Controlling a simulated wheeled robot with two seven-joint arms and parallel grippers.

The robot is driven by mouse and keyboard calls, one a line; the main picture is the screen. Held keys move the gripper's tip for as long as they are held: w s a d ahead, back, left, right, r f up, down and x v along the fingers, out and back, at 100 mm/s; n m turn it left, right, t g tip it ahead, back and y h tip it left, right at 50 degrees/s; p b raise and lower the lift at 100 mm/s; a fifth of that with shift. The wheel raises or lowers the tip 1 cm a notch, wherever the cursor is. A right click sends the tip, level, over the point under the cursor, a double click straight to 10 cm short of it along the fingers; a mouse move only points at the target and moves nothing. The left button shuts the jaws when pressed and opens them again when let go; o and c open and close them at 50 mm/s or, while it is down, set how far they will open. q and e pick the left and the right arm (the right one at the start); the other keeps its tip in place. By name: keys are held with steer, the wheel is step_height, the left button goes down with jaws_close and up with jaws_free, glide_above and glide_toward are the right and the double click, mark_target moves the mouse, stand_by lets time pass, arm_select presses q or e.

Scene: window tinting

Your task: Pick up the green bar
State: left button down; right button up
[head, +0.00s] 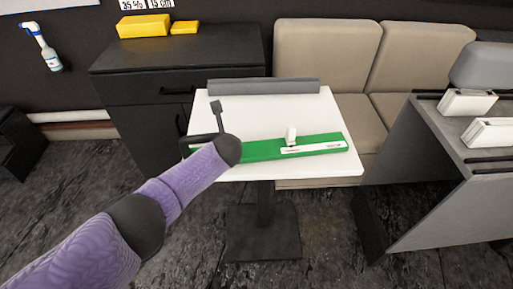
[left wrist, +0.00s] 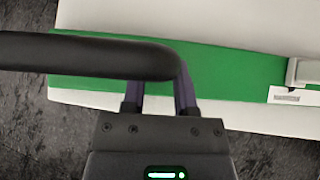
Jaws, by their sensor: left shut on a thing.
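The green bar (head: 262,150) is long and flat with a white label at its right part. It lies along the front part of the white table (head: 255,112), and a small white piece (head: 291,136) is at its label. My left arm reaches in over the bar's left end and hides the fingertips in the head view. In the left wrist view my left gripper (left wrist: 161,95) is at the green bar (left wrist: 230,72) and shut on it. A black curved bar crosses in front and hides the fingertips. My right gripper is not in view.
A grey roll (head: 264,87) lies at the table's back edge, and a dark flat-headed tool (head: 217,110) lies at left. A black cabinet (head: 180,66) with yellow boxes (head: 144,26) stands behind left. Beige seats (head: 327,55) are behind; a grey counter (head: 440,160) stands right.

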arm_select(q)
step_height(320, 180, up, 9)
steer(key=p, duration=0.5)
steer(key=shift+r, duration=0.6)
steer(key=shift+f+p, duration=0.1)
steer(key=shift+p, duration=0.2)
